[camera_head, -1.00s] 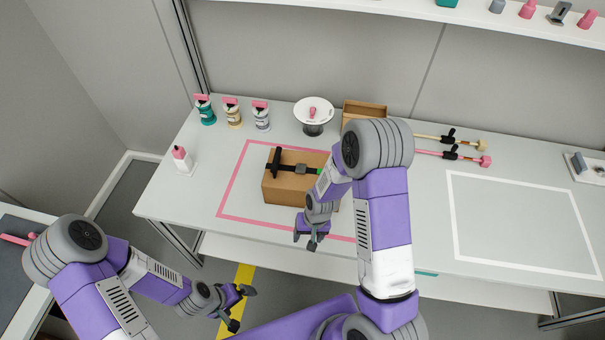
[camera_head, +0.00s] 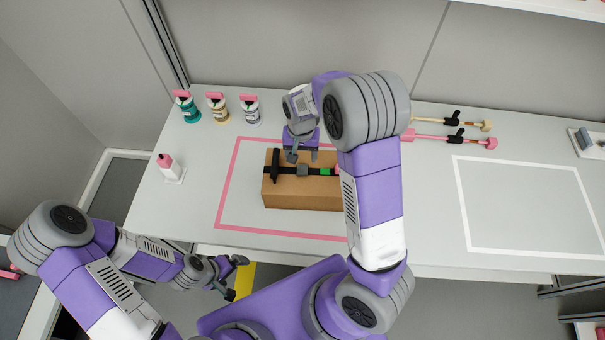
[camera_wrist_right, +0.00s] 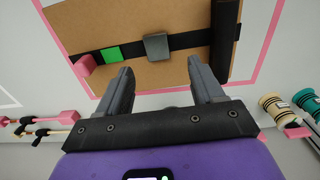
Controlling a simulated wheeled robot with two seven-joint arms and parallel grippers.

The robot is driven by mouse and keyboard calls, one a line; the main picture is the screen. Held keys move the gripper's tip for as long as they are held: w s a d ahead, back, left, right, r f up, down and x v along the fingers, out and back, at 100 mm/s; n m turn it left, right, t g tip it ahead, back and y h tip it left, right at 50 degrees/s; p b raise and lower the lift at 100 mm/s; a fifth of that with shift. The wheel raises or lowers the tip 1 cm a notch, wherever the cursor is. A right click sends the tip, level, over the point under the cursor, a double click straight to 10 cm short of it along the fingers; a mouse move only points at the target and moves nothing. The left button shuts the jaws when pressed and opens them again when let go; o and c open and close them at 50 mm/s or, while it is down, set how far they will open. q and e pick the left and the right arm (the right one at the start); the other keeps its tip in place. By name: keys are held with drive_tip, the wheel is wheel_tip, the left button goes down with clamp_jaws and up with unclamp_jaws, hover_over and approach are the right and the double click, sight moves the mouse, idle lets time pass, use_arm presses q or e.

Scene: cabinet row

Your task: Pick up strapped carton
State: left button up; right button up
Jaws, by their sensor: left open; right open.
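The strapped carton (camera_head: 300,193) is a brown box inside the pink outline on the table. A black strap runs along its top, with a black handle bar, a grey buckle, a green patch and a pink piece. It also shows in the right wrist view (camera_wrist_right: 150,20), its strap and buckle beyond the fingers. My right gripper (camera_head: 302,158) is open and empty above the carton's far edge; in its wrist view the two fingers (camera_wrist_right: 160,85) point toward the buckle. My left gripper (camera_head: 237,277) is open and empty, low in front of the table's front edge. My right arm hides the carton's right end.
Several pink-topped bottles (camera_head: 217,108) stand at the back left, and a pink-capped white bottle (camera_head: 168,168) stands left of the outline. Long-handled tools (camera_head: 452,139) lie at the back right. The white-outlined area (camera_head: 530,205) is empty.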

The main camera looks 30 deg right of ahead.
sight(302, 169)
drive_tip(key=f, duration=0.5)
drive_tip(key=shift+s+f+b, duration=0.3)
drive_tip(key=shift+b, duration=0.1)
clamp_jaws()
